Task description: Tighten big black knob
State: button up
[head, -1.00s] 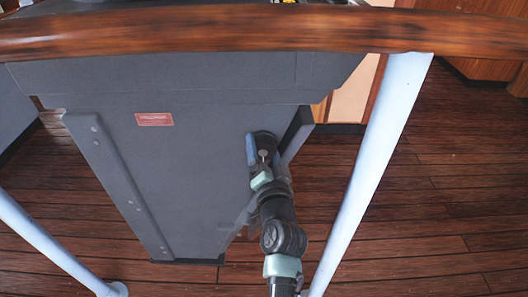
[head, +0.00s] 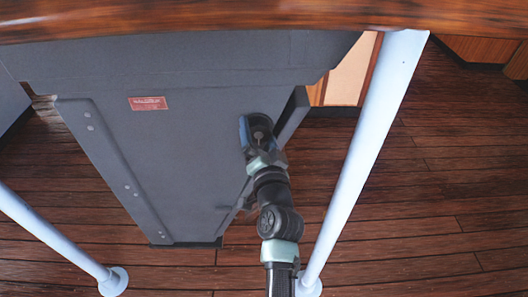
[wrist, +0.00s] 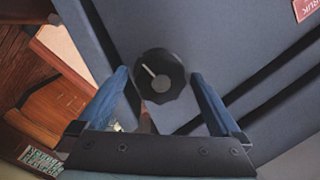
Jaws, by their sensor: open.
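The big black knob (wrist: 160,77) is on the grey console panel in the wrist view. It is round with a scalloped edge and a pale pointer line slanting to the upper left. My gripper (wrist: 160,80) is open, with one blue finger on each side of the knob. A gap shows between the knob and each finger in the picture; I cannot tell the depth left between them. In the head view, my gripper (head: 257,128) is against the right part of the console front, and the knob is hidden there.
The grey console (head: 170,170) has a red label (head: 148,103). A wooden rail (head: 250,18) crosses above it. White posts stand to the right (head: 365,160) and left (head: 60,238) of it. My arm reaches between them. Plank floor (head: 430,200) is clear at right.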

jog(key=s+d+p, duration=0.1)
jog(key=s, duration=1.1)
jog(key=shift+d+r, duration=0.2)
jog(key=shift+d, duration=0.15)
